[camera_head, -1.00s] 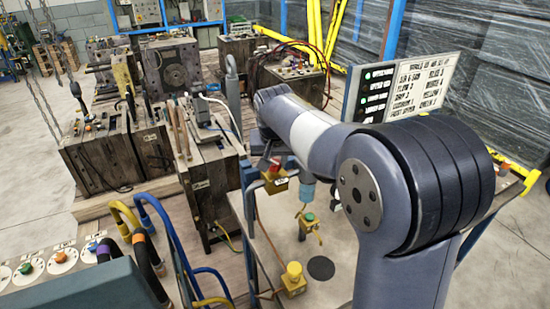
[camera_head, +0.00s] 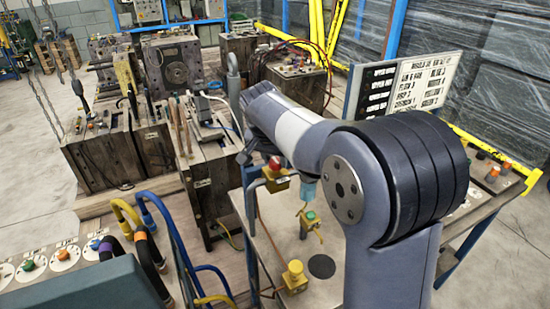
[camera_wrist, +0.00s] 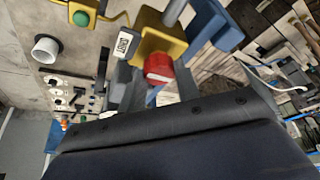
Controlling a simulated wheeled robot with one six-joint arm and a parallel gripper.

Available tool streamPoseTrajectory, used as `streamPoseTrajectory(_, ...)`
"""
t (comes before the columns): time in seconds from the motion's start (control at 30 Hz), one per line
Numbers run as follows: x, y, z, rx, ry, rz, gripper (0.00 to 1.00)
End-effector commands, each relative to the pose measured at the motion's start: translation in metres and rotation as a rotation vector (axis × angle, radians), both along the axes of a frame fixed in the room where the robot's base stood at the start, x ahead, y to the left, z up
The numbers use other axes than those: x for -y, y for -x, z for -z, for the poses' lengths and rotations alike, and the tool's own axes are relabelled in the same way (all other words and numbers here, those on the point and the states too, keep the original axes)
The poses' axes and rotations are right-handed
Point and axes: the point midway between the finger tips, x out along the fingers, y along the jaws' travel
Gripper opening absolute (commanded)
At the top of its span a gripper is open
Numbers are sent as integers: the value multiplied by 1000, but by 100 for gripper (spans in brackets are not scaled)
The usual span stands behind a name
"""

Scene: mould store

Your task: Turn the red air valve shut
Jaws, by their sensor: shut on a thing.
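The red air valve has a red knob (camera_head: 275,163) on a yellow body (camera_head: 277,182), standing at the back left of a pale bench. In the wrist view the red knob (camera_wrist: 158,68) shows below its yellow body (camera_wrist: 160,42), with a white label beside it. My gripper (camera_wrist: 155,78) is shut on the red knob, with a grey finger on either side of it. In the head view my gripper (camera_head: 262,161) is at the knob and mostly hidden behind my arm. The knob's turned position cannot be told.
A lettered board (camera_head: 403,85) stands behind my arm. Blue and yellow hoses (camera_head: 165,235) rise at left; heavy moulds (camera_head: 100,150) stand beyond.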

Motion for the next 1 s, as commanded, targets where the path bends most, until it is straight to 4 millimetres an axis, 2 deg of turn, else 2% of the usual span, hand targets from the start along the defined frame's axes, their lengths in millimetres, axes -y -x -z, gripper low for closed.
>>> streamPoseTrajectory(0.17,0,0,0,0,-2,1,8)
streamPoseTrajectory(0.2,0,0,0,0,-2,1,34)
streamPoseTrajectory(0.43,0,0,0,-1,0,0,52)
streamPoseTrajectory(0.77,-1,2,-5,1,0,-1,53)
streamPoseTrajectory(0.87,-3,6,-17,3,-1,-2,53)
streamPoseTrajectory(1.0,-8,16,-43,4,-2,-3,53)
